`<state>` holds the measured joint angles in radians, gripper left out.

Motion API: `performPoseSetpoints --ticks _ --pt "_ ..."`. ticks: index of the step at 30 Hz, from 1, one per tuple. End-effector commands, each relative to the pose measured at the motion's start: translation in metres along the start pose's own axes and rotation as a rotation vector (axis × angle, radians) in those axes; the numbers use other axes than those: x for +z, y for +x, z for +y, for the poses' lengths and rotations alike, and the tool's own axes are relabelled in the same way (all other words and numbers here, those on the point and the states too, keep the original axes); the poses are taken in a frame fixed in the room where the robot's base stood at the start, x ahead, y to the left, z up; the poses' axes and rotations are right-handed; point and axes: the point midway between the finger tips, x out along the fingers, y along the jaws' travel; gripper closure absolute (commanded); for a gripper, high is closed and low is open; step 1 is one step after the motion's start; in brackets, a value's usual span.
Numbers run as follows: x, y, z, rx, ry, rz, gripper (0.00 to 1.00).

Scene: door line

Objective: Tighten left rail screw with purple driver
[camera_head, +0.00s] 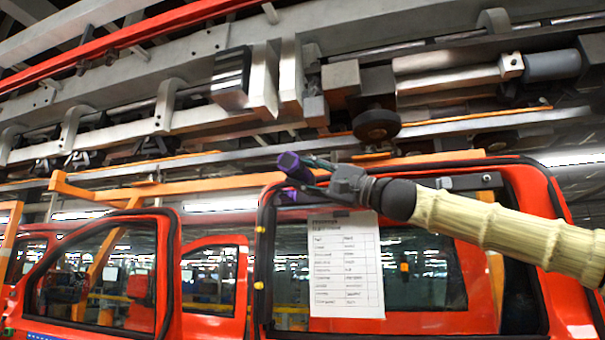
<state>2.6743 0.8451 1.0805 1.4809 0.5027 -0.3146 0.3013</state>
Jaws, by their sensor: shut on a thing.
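My gripper (324,183) is at the end of my arm, which reaches in from the right. It is shut on the purple driver (290,161), whose purple end sticks out to the upper left of the fingers. A second small purple patch shows just below, near the fingers. The gripper is in front of the upper part of a red door (265,235), above a white paper sheet. The driver's tip is too small to make out. I cannot pick out the left rail screw, nor tell whether the driver touches anything.
The white printed sheet (342,262) hangs in the red door's window opening, just below my gripper. More red doors (172,280) stand to the left. An orange frame (150,190) runs behind the doors. Grey overhead conveyor rails (430,25) cross above.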

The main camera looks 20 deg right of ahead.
Motion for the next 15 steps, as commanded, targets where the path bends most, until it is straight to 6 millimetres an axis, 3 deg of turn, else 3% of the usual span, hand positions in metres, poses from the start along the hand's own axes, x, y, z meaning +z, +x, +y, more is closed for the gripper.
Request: performPoseSetpoints --ticks 15 --pt "-0.03 0.002 -0.002 -0.001 0.001 0.001 1.0"
